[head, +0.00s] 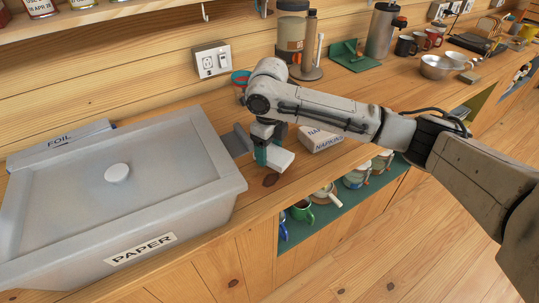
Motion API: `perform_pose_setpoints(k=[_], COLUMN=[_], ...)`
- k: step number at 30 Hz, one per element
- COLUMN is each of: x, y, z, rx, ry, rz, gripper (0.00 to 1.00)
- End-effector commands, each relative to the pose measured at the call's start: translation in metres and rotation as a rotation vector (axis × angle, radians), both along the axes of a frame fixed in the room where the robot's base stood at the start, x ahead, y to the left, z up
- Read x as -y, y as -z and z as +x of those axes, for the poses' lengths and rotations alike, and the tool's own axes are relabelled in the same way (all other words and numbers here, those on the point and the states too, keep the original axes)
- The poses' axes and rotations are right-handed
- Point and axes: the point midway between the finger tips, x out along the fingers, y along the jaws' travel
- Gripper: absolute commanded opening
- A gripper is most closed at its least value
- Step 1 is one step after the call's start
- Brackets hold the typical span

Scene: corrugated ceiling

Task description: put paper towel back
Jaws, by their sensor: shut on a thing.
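My gripper (267,153) is low over the wooden counter, just right of the large grey bin labelled PAPER (210,217). It is shut on a small white piece (281,159), which looks like folded paper towel; its shape is partly hidden by the fingers. I cannot tell whether the piece touches the counter. A grey tab or handle (237,141) sticks out on the bin's right side, close to my gripper.
A NAPKINS box (322,138) lies right of my gripper, partly behind my arm. A FOIL box (62,141) is behind the bin. A red-rimmed cup (240,80) and a canister (291,27) stand farther back. Mugs (302,208) sit on a shelf below the counter edge.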

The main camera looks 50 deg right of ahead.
Motion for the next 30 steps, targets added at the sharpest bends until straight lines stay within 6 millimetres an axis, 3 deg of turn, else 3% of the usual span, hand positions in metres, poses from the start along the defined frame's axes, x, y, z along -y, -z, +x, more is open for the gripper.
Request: perform_pose_setpoints(k=[6, 17, 18, 21, 30], x=[-0.001, -0.001, -0.001, -0.001, 0.0], y=[0.026, 0.031, 0.029, 0.029, 0.024], z=[-0.001, -0.001, -0.001, -0.001, -0.001], rx=[-0.002, -0.001, -0.001, -0.001, 0.0], ry=[0.001, 0.0, 0.0, 0.0, 0.0], rz=[0.003, 0.002, 0.002, 0.002, 0.001], gripper=[0.35, 0.35, 0.71, 0.78, 0.78])
